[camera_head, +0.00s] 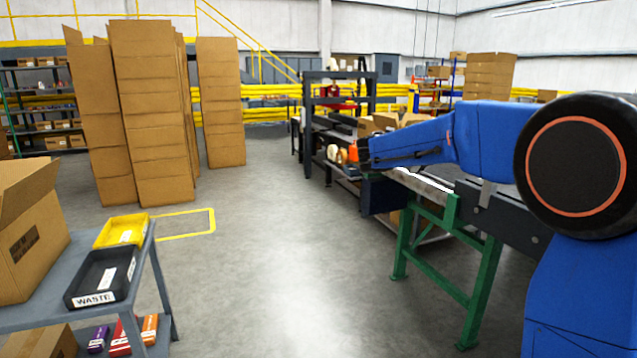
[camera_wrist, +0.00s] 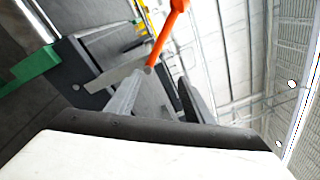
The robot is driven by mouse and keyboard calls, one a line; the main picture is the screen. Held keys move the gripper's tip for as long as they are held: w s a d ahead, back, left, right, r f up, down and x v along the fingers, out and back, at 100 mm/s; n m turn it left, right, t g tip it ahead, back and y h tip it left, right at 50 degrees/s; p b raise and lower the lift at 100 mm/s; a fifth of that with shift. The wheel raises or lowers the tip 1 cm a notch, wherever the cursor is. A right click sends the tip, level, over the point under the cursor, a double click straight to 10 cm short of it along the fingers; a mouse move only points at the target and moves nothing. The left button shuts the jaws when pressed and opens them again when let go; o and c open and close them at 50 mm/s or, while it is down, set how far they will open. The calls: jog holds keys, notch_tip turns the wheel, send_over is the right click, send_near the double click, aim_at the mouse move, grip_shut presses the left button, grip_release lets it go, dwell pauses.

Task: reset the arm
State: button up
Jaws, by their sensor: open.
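My blue arm (camera_head: 490,136) reaches in from the right side of the head view and points left over the conveyor and machine line. Its far end is dark and small there, and the fingers cannot be made out. In the wrist view my gripper (camera_wrist: 160,88) shows two grey fingers spread apart, so it is open. An orange rod-like thing (camera_wrist: 166,38) shows beyond the fingers and appears to pass near the gap. Nothing is visibly clamped between the fingers. An orange thing (camera_head: 353,152) also shows by the arm's end in the head view.
A green-legged conveyor frame (camera_head: 485,290) stands below my arm. A grey cart (camera_head: 152,262) at the left bears a yellow tray (camera_head: 122,232), a black WASTE tray (camera_head: 103,276) and a carton (camera_head: 35,225). Tall carton stacks (camera_head: 155,110) stand behind. The middle floor is clear.

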jog(key=s+d+f+m+g+y, duration=0.1)
jog(key=s+f+m+y, duration=0.2)
jog(key=s+f+m, duration=0.35)
jog(key=s+d+f+m+y, duration=0.1)
jog(key=s+f+m+y, duration=0.25)
jog(key=s, duration=0.65)
jog(key=s+d+f+m+g+y, duration=0.1)
jog(key=s+f+m+y, duration=0.1)
jog(key=s+f+m, duration=0.45)
jog(key=s+a+f+m+t+y, duration=0.1)
jog(key=s+a+f+m+y, duration=0.3)
jog(key=s+a+f+m, duration=0.2)
jog(key=s+a+f+m+t+y, duration=0.1)
jog(key=s+a+f+m+y, duration=0.4)
jog(key=s+m, duration=0.5)
jog(key=s+a+f, duration=0.2)
jog(key=s, duration=0.1)
jog(key=shift+s+a, duration=0.25)
jog(key=shift+a, duration=0.1)
